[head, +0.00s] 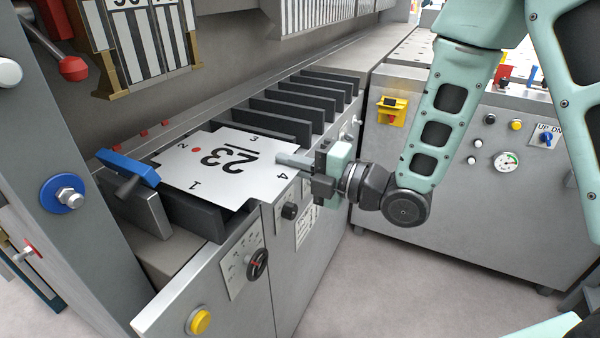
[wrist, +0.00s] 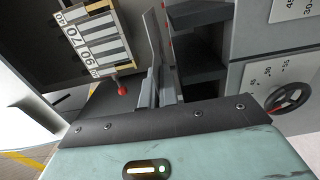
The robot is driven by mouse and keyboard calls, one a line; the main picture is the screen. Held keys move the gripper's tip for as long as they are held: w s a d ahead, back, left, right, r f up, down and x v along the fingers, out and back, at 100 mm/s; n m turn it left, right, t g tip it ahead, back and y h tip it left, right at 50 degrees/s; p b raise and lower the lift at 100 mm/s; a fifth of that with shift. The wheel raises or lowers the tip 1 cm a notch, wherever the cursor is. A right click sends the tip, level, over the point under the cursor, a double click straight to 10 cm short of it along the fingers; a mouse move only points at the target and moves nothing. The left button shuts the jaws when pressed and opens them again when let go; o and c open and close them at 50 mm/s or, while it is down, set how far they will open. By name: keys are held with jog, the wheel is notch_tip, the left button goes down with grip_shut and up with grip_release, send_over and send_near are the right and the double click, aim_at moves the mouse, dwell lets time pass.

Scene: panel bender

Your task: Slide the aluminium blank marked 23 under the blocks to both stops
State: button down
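The aluminium blank marked 23 (head: 215,178) is a pale plate with corner numbers 1 to 4 and a red dot near 2. In the head view it lies level over the dark support bars; I cannot tell whether it touches them. My gripper (head: 290,161) is at its right edge near the 4, fingers shut on that edge. In the wrist view the blank (wrist: 157,45) shows nearly edge-on between the fingers (wrist: 160,92). The striped blocks (head: 140,40) hang above and behind it, clear of it. Small red pieces (head: 143,133) along the back ledge may be stops.
A blue-handled piece (head: 130,168) stands close to the blank's left edge. Bare dark bars (head: 295,104) extend to the right of the blank. A red ball knob (head: 74,68) hangs at upper left. A black handwheel (head: 257,263) juts from the front panel.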

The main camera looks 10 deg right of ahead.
aim_at(246, 150)
jog(key=p+x, duration=0.4)
jog(key=x, duration=0.5)
jog(key=shift+w+a, duration=0.25)
jog(key=shift+a, duration=0.1)
jog(key=shift+w+f+b, duration=0.1)
jog(key=shift+f+b, duration=0.8)
jog(key=shift+b, duration=0.25)
jog(key=shift+f+b, duration=0.35)
jog(key=shift+b, duration=0.1)
jog(key=shift+s+a+b, duration=0.45)
jog(key=shift+s+a, duration=0.2)
jog(key=shift+s, duration=0.2)
dwell(0.4)
jog(key=shift+w+a, duration=0.25)
jog(key=shift+a, duration=0.1)
dwell(0.5)
jog(key=shift+s+b, duration=0.1)
jog(key=shift+b, duration=0.2)
jog(key=c, duration=1.6)
grip_release()
jog(key=shift+a, duration=0.1)
